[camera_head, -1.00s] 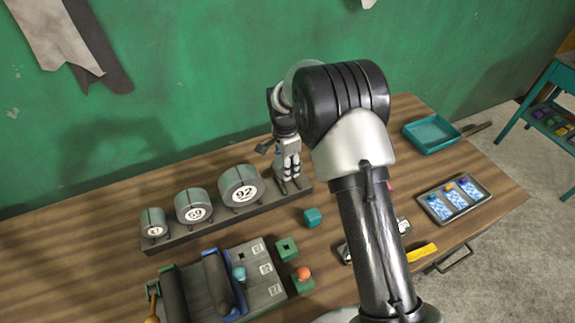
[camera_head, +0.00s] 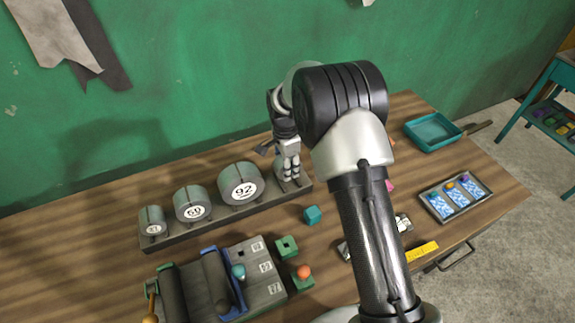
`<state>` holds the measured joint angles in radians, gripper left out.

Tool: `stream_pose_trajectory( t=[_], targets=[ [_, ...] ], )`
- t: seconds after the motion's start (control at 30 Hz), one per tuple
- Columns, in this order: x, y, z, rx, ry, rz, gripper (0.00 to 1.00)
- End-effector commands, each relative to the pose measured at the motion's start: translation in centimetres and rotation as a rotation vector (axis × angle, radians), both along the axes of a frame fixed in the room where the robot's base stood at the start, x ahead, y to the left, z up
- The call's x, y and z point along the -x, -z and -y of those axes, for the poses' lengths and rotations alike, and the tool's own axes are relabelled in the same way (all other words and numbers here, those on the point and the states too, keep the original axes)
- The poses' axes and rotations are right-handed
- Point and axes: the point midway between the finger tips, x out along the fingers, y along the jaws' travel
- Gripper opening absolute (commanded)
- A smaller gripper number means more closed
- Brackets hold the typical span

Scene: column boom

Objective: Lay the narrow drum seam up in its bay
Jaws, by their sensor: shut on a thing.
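Three grey drums stand in a row on a long dark rack (camera_head: 185,239). They are a small drum (camera_head: 153,220) at the left, a middle drum (camera_head: 192,203) marked 69, and a large drum (camera_head: 241,183) marked 92. Each has a white label facing me, and dark lines run over their tops. I cannot tell which one is the narrow drum. My gripper (camera_head: 291,184) points down at the right end of the rack, just right of the large drum. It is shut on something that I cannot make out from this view.
A block with dark rollers (camera_head: 190,290) and a blue frame lies in front of the rack. My arm hides the table's middle right. Bare wood shows at the left.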

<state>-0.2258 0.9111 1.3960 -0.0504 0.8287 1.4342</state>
Motion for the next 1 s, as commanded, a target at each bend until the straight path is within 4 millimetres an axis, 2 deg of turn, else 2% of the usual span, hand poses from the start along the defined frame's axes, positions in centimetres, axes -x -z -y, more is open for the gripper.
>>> stream_pose_trajectory(
  t=[0.57,1.0],
  targets=[
    [0.0,0.3,0.0,0.000,0.000,0.001,0.06],
    [-0.1,1.6,0.0,-0.001,0.000,0.002,0.06]
  ],
)
